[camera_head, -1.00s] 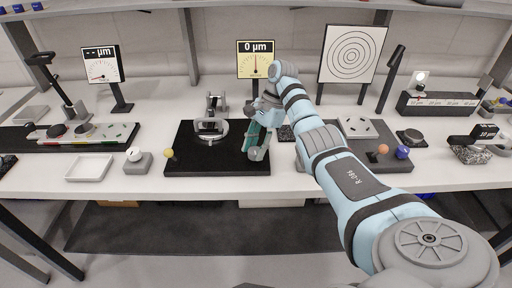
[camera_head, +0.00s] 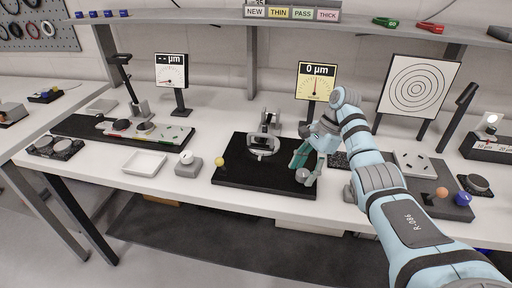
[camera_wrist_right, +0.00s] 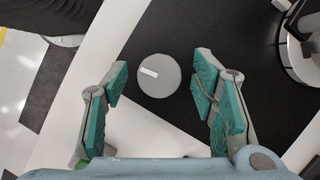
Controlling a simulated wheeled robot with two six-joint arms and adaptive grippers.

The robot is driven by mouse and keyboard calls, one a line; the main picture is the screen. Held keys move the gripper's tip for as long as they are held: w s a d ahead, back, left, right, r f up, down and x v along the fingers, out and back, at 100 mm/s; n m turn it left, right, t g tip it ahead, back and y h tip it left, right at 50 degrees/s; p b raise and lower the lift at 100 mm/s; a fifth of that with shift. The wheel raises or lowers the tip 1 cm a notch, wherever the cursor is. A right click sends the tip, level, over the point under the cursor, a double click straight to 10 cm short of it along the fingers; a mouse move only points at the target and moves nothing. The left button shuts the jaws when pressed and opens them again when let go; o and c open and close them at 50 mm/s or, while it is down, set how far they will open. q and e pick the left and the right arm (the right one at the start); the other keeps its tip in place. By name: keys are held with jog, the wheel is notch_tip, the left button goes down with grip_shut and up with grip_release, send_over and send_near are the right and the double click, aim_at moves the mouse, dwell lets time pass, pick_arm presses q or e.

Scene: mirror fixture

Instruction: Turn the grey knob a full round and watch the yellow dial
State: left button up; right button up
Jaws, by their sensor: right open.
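The grey knob (camera_wrist_right: 158,76) is a round disc with a short white mark on its face. It also shows in the head view (camera_head: 302,175), at the front right of the black plate (camera_head: 240,176). My right gripper (camera_wrist_right: 160,86) is open, with its teal-padded fingers on either side of the knob. In the wrist view a gap shows between the knob and each finger. The yellow dial (camera_head: 316,82) stands behind the plate; it reads 0 µm and its needle points about straight up. My left gripper is not in view.
A ring-shaped mount (camera_head: 262,148) and a small yellow ball (camera_head: 219,161) are on the black plate. A white tray (camera_head: 145,163) and a small gauge block (camera_head: 187,164) stand to its left. A target board (camera_head: 418,88) stands behind my right arm.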

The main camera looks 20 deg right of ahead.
jog(key=m+t, duration=0.1)
jog(key=m, duration=0.2)
jog(key=shift+s, duration=0.15)
jog(key=shift+s+m+t+h+p, duration=0.1)
jog(key=shift+m+t+h+p, duration=0.3)
jog(key=shift+m, duration=0.8)
jog(key=m+t+h+p, duration=0.1)
jog(key=m, duration=0.3)
jog(key=shift+s+a, duration=0.1)
jog(key=m+t, duration=0.1)
jog(key=m, duration=0.2)
jog(key=shift+a+r+h+p, duration=0.1)
jog(key=shift+h+p, duration=0.3)
jog(key=shift+s+r+m+h, duration=0.1)
jog(key=shift+r+m+h, duration=0.35)
jog(key=shift+m, duration=0.55)
jog(key=p+v, duration=0.2)
jog(key=v, duration=1.1)
jog(key=w+a+n+t+y, duration=0.25)
jog(key=a+y, duration=0.45)
jog(key=a, duration=0.7)
jog(key=s+a+r+m+t+y, duration=0.1)
jog(key=a+r+m+t+y, duration=0.1)
jog(key=a+r+y, duration=0.5)
jog(key=shift+a+t, duration=0.35)
jog(key=shift+a, duration=0.65)
